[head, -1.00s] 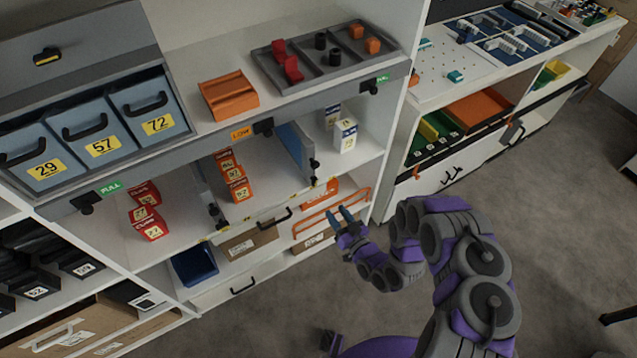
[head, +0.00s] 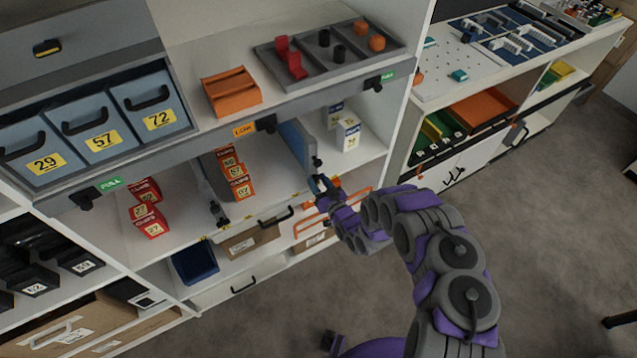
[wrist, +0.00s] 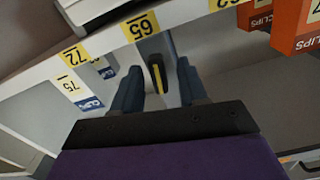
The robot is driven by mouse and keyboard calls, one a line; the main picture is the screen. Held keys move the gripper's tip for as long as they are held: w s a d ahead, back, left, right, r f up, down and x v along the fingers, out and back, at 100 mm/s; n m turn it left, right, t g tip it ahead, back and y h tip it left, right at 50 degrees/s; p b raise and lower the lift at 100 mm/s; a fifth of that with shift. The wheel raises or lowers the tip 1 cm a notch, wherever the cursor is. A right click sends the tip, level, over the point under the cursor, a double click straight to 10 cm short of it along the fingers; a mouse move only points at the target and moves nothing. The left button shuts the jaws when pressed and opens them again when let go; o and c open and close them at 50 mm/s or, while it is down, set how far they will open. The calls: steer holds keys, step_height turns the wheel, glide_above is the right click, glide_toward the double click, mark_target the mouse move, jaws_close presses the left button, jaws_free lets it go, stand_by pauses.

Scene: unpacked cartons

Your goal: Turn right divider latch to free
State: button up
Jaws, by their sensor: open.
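The right divider (head: 294,145) is a blue-grey upright panel between the shelf bays. It also shows behind my fingers in the wrist view (wrist: 169,45). Its latch is a narrow black handle with a yellow face (wrist: 157,74), seen between my two fingers in the wrist view. In the head view the latch is mostly hidden by my gripper (head: 324,184), which is at the shelf's front edge below the divider. My gripper (wrist: 158,72) is open, one blue-grey finger on each side of the latch. I cannot tell whether either finger touches it.
Orange cartons (head: 235,178) stand left of the divider and white-blue cartons (head: 347,133) right of it. Another black latch (head: 219,214) is at the left divider.

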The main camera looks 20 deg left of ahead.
steer(key=shift+d, duration=0.2)
steer(key=shift+c, duration=0.7)
steer(key=shift+a, duration=0.1)
jaws_close()
steer(key=shift+n+b, duration=0.45)
steer(key=shift+n, duration=0.65)
steer(key=shift+o, duration=0.7)
jaws_free()
steer(key=shift+s, duration=0.1)
